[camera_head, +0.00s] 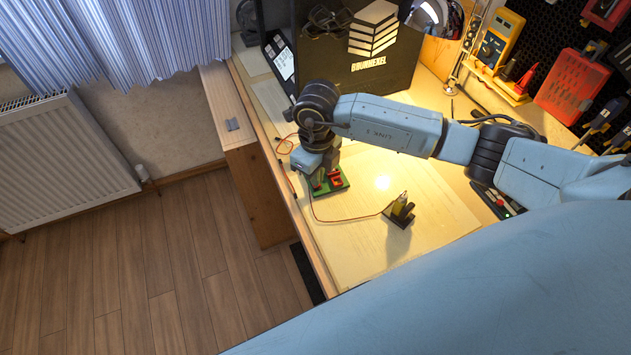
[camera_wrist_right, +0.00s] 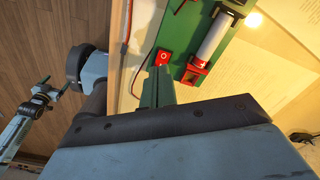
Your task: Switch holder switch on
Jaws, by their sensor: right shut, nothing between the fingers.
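The switch holder is a green board (camera_head: 343,184) with red parts, lying on the worktable near its left edge.
A dark toolbox (camera_head: 355,50) stands behind my right wrist. A multimeter (camera_head: 493,46) is at the back right. The table's front middle is mostly clear.

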